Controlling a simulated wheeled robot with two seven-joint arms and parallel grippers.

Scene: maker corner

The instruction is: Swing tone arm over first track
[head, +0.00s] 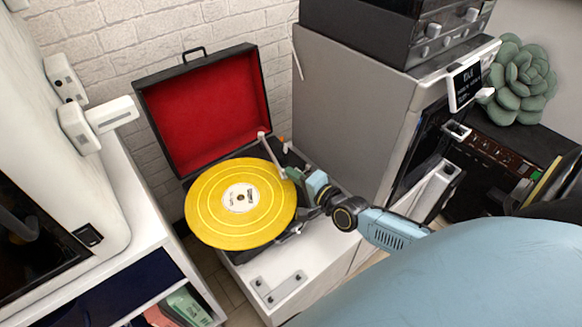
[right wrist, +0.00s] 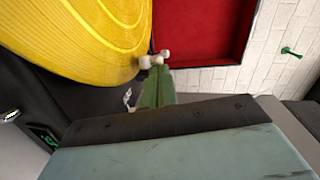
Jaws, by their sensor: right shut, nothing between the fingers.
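A yellow record (head: 215,205) with a white label lies on a turntable in an open black case with a red-lined lid (head: 208,112). The pale, thin tone arm (head: 271,156) stands at the record's back right edge; its near end is partly hidden by my gripper. My right gripper (head: 290,174) is shut and empty, its green fingertips beside the tone arm at the record's right edge. In the right wrist view, the green finger (right wrist: 157,88) is just below a white piece of the tone arm (right wrist: 152,59), by the record's edge. I cannot tell if they touch. My left gripper is not in view.
A grey cabinet (head: 340,110) with black equipment on top stands close on the right. A white unit (head: 150,215) is at the left. A grey plate (head: 279,287) lies on the white surface in front of the turntable. A brick wall is behind.

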